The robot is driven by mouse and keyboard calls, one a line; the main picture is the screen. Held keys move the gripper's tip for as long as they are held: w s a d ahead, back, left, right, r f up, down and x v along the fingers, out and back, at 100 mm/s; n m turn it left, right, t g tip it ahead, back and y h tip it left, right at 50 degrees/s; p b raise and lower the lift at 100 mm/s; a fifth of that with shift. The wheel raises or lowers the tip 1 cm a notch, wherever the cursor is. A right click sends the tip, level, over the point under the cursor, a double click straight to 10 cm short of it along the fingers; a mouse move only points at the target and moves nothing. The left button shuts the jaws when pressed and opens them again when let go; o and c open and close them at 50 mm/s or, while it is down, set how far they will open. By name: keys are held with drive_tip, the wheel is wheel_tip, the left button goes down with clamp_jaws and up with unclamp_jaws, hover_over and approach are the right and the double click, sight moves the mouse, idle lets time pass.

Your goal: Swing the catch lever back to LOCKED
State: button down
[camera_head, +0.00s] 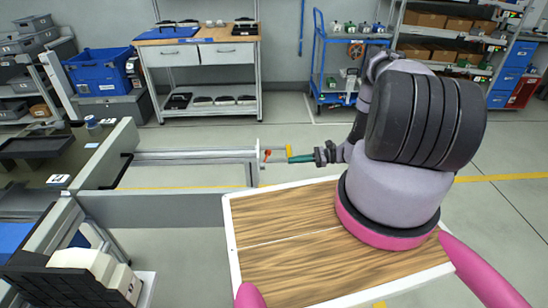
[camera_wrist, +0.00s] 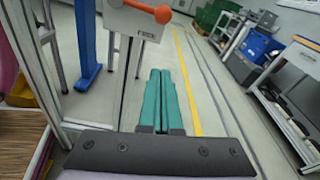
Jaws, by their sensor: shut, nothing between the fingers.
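The catch lever (camera_wrist: 148,11) is orange-red with a round knob at its end. It is mounted on a pale grey post head (camera_wrist: 133,22) at the top of the wrist view, where its upper part is cut off. In the head view the lever (camera_head: 267,155) is a small red piece at the end of a grey rail frame. My gripper (camera_head: 292,159) has green fingers and is just right of the lever, apart from it. In the wrist view my gripper (camera_wrist: 160,74) is shut and empty, its fingers below the knob. I cannot read any LOCKED marking.
A grey rail frame (camera_head: 195,155) runs left from the lever to the conveyor. A wood-topped deck (camera_head: 275,265) lies below my arm. A workbench (camera_head: 200,38), a blue cart (camera_head: 320,60) and shelving stand behind. The floor right of the post is clear.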

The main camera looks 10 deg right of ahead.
sight(266, 159)
drive_tip(key=w+a+r, duration=0.1)
drive_tip(key=a+r, duration=0.1)
drive_tip(key=a, duration=0.7)
drive_tip(key=shift+r, duration=0.25)
drive_tip(key=shift+w+d+r, duration=0.1)
drive_tip(key=shift+w, duration=0.05)
drive_tip(key=shift+r+n, duration=0.2)
drive_tip(key=shift+n, duration=0.2)
